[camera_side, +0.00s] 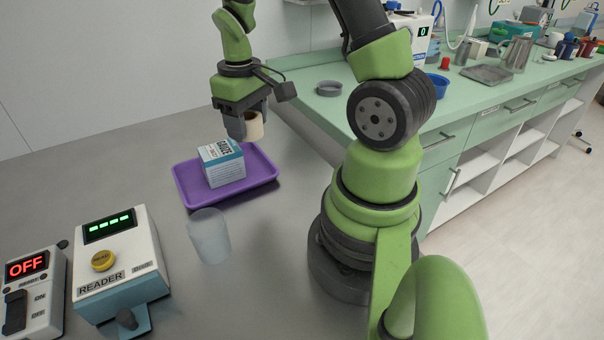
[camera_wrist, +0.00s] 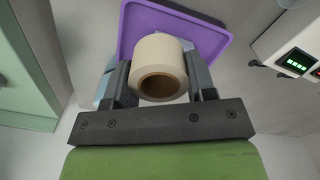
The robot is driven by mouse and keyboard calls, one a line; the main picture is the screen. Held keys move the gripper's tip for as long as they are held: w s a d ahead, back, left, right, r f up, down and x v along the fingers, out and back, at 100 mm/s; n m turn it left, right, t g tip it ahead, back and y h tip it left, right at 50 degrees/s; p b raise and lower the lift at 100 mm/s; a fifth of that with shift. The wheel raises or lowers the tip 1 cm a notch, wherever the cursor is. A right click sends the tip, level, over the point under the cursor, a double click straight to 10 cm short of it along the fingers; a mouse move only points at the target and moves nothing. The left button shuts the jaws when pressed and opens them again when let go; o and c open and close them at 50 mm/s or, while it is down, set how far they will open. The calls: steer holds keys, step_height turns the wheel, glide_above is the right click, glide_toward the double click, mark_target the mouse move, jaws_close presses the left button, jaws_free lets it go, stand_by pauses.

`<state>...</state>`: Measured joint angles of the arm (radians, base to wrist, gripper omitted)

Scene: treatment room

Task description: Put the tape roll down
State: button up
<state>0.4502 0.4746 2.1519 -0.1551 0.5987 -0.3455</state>
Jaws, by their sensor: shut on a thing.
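The cream tape roll (camera_side: 254,127) is held in my gripper (camera_side: 243,127), above the back part of the purple tray. In the wrist view the tape roll (camera_wrist: 160,62) sits between the two fingers of my gripper (camera_wrist: 160,82), its brown core hole facing the camera. The purple tray (camera_side: 262,172) lies on the grey table below, and it also shows behind the roll in the wrist view (camera_wrist: 135,22). The roll hangs clear of the tray in the side view.
A white and blue box (camera_side: 223,163) stands on the tray, just below the gripper. A translucent cup (camera_side: 209,238) stands in front of the tray. The reader (camera_side: 120,262) and a switch box marked OFF (camera_side: 33,292) are at the front left. Grey table is bare left of the tray.

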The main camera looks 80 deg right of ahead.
mark_target(303, 173)
steer(key=s+d+f+m, duration=0.3)
steer(key=s+d, duration=0.4)
steer(key=s, duration=0.1)
steer(key=shift+s+d+f, duration=0.3)
steer(key=shift+f, duration=0.1)
steer(key=shift+f, duration=4.75)
steer(key=shift+f, duration=0.1)
steer(key=o, duration=0.9)
steer(key=shift+f, duration=0.1)
